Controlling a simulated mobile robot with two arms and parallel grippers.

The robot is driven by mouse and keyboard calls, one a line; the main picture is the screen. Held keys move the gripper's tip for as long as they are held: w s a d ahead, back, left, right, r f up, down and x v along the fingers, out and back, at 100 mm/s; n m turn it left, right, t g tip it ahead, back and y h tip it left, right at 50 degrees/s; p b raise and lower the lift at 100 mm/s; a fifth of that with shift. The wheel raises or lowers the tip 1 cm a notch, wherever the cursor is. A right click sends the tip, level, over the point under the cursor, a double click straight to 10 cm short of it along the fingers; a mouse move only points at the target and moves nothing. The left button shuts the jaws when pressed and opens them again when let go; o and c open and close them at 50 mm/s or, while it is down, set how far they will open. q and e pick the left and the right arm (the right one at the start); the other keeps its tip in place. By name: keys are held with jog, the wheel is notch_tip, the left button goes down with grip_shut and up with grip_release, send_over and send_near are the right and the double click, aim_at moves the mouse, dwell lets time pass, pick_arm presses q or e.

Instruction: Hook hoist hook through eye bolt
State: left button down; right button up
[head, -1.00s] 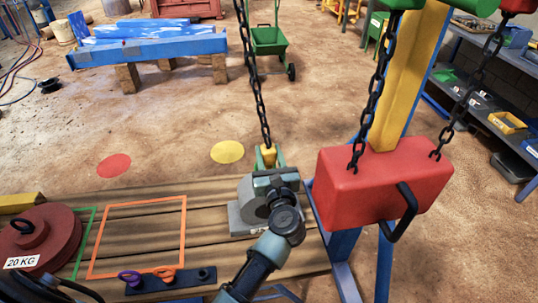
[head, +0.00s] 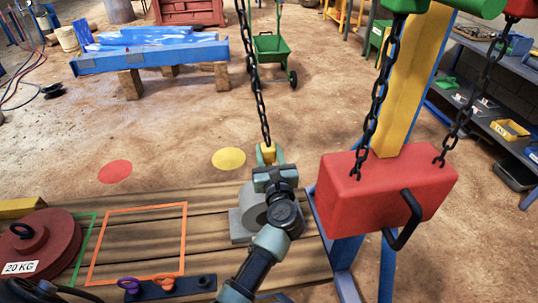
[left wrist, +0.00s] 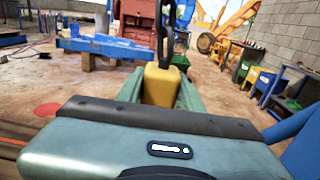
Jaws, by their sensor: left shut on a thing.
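My left gripper (head: 267,157) is shut on the yellow hoist hook block (head: 268,152), which hangs at the end of a black chain (head: 258,95). In the left wrist view the yellow block (left wrist: 161,84) sits between the two teal fingers, with the chain rising from its top. The hook's lower tip is hidden. A grey rounded housing (head: 240,226) on a flat base stands on the planks under my left wrist, partly covered by it. I cannot make out an eye bolt on it. A dark ring (head: 22,230) tops the red 20 KG weight (head: 50,243) at left. My right gripper is not in view.
A red block with a black handle (head: 383,193) hangs on chains close right of my left arm, near a yellow and blue post (head: 410,80). An orange outlined square (head: 185,238) on the planks is empty. A dark strip with small rings (head: 170,288) lies in front.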

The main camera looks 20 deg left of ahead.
aim_at(267, 142)
pick_arm(q)
jog(key=shift+w+r, duration=0.1)
jog(key=shift+r, duration=0.2)
jog(key=shift+w+a+r, duration=0.25)
jog(key=shift+w+r, duration=0.05)
jog(key=shift+w, duration=0.05)
jog(key=shift+r+p, duration=0.1)
jog(key=shift+p, duration=0.2)
jog(key=shift+w+a+r+p, duration=0.25)
jog(key=shift+w+r+p, duration=0.2)
jog(key=shift+r, duration=0.2)
jog(key=shift+r, duration=0.1)
jog(key=c, duration=1)
grip_release()
jog(key=shift+o, duration=0.8)
jog(key=shift+s, duration=0.1)
